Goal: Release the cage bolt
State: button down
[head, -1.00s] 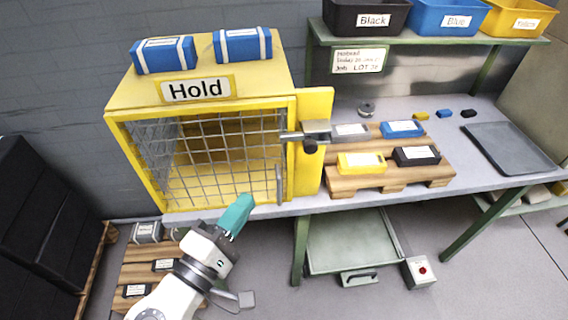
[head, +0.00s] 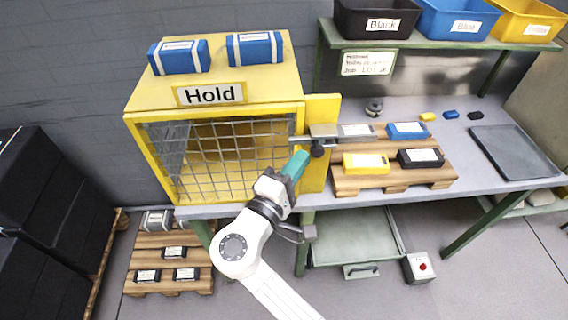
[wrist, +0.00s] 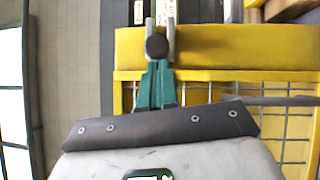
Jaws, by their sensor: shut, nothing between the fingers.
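The yellow cage (head: 215,107) with a mesh door (head: 200,165) and a "Hold" sign stands at the left end of the bench, its door closed. The grey cage bolt (head: 322,132) lies across the cage's right edge, with a dark round knob (head: 317,151) hanging below it. The knob also shows in the wrist view (wrist: 157,46). My gripper (head: 299,158), with green fingers, is shut and empty just left of and below the knob. In the wrist view the closed fingertips point at the knob; I cannot tell whether they touch it.
A wooden pallet (head: 393,182) with several coloured boxes sits right of the bolt. A grey tray (head: 515,152) lies farther right. Bins stand on the shelf above. A lower pallet (head: 160,250) with boxes and a red-button box (head: 420,268) are on the floor.

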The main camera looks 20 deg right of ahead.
jog(key=shift+d, duration=0.2)
jog(key=shift+s+d, duration=0.25)
jog(key=shift+d, duration=0.45)
jog(key=shift+s+d, duration=0.3)
jog(key=shift+d, duration=0.45)
jog(key=shift+s+d, duration=0.25)
jog(key=shift+d, duration=0.45)
